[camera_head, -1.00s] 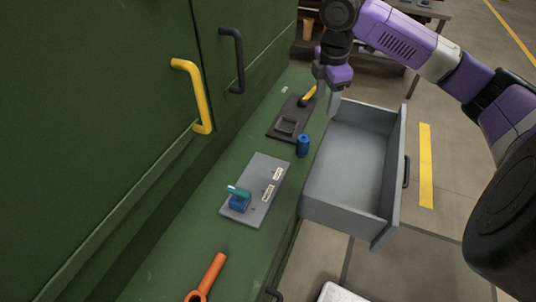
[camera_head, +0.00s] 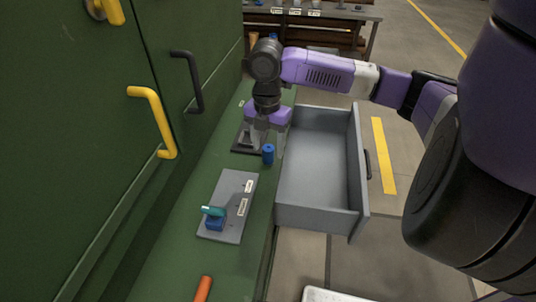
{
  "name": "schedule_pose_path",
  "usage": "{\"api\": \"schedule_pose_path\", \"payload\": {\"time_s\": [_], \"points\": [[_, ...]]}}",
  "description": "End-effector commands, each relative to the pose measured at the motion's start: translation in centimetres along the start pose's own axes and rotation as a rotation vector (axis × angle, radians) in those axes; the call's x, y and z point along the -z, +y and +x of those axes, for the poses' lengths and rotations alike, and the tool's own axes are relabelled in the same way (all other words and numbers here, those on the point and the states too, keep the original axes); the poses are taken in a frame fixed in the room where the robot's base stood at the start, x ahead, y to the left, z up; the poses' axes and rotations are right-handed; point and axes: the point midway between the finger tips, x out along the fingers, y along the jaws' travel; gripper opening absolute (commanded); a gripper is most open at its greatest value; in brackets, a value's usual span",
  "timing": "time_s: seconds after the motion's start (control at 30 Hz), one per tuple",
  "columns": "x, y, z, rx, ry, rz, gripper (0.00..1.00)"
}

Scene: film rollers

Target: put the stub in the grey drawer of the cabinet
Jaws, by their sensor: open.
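A short blue cylinder (camera_head: 268,154), which looks to be the stub, stands upright on the green ledge beside the open drawer. My gripper (camera_head: 264,143) points down with its fingers apart, just behind the cylinder and over the dark plate (camera_head: 238,149). The cylinder is not held; I cannot tell whether a finger touches it. The grey drawer (camera_head: 318,165) is pulled out to the right of the ledge, and its inside looks empty.
A grey plate (camera_head: 237,187) with a teal and blue lever (camera_head: 214,216) lies nearer on the ledge. An orange handle (camera_head: 203,289) is at the bottom. Green cabinet doors with a yellow handle (camera_head: 154,122) and a black handle (camera_head: 190,82) rise at left.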

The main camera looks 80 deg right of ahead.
Motion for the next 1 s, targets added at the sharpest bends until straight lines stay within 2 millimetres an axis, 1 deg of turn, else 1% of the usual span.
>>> {"api": "schedule_pose_path", "payload": {"time_s": [0.03,0.13,0.4,0.57,0.6,0.7,1.0], "points": [[0.1,0.0,0.7,0.000,0.002,0.000,0.57],[0.1,0.0,1.5,0.000,0.002,-0.001,0.57],[0.1,0.1,1.8,-0.001,0.001,-0.001,0.57],[0.1,0.0,1.8,-0.001,0.001,-0.001,0.26],[0.1,0.0,1.8,-0.001,0.001,-0.001,0.18],[0.1,0.0,1.8,-0.001,0.001,-0.001,0.00],[0.1,0.1,1.7,-0.001,0.000,-0.001,0.00]]}}
